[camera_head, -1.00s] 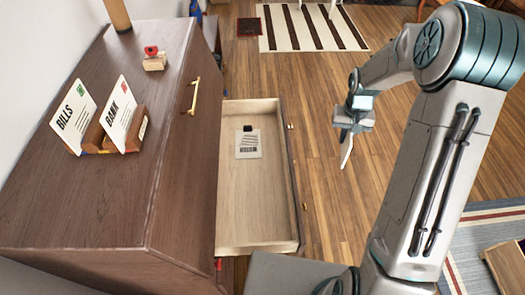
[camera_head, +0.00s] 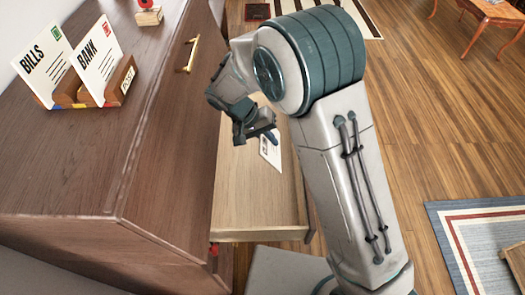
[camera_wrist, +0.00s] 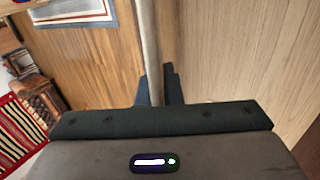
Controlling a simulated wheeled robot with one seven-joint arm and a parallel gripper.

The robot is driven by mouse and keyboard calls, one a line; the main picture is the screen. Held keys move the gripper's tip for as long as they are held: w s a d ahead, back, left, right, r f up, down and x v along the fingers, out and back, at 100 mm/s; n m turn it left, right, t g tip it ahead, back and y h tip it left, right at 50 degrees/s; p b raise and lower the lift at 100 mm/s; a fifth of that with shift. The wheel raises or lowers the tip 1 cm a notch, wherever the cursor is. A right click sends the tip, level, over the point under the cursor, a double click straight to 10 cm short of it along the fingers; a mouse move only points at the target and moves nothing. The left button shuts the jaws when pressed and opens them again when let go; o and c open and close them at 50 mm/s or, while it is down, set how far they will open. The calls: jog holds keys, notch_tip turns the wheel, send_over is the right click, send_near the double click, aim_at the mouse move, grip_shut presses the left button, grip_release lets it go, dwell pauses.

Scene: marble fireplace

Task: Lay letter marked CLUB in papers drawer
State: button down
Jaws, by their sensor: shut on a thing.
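My gripper (camera_head: 268,132) is shut on a thin pale letter (camera_head: 271,152), held over the open drawer. Its marking is too small to read. In the wrist view, the letter (camera_wrist: 149,50) shows nearly edge-on between the dark fingers (camera_wrist: 158,88). The open papers drawer (camera_head: 245,205) has a pale wood inside and juts from the dark cabinet. My arm covers its far part, so the paper seen lying there earlier is hidden. I cannot tell whether the letter touches the drawer floor.
The dark cabinet top (camera_head: 90,150) is at left. On it, a wooden rack (camera_head: 122,82) holds the BILLS letter (camera_head: 42,62) and the BANK letter (camera_head: 97,60). A stamp (camera_head: 148,14) stands behind. A brass handle (camera_head: 187,55) sticks out of the cabinet front. A rug (camera_head: 480,240) lies at right.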

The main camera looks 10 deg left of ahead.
jog(key=f+b, duration=0.4)
jog(key=f, duration=0.1)
jog(key=a+f+b, duration=0.1)
jog(key=f+b, duration=0.3)
jog(key=f, duration=0.2)
jog(key=s+f+b, duration=0.1)
jog(key=f+b, duration=0.3)
jog(key=f, duration=0.2)
jog(key=shift+a+f, duration=0.25)
jog(key=shift+a, duration=0.15)
dwell(0.3)
jog(key=c, duration=1.5)
grip_release()
jog(key=shift+r, duration=0.1)
jog(key=d+r, duration=0.5)
jog(key=d, duration=0.1)
jog(key=d+r+p, duration=0.1)
jog(key=d+r, duration=0.4)
jog(key=r, duration=0.1)
jog(key=shift+d, duration=0.35)
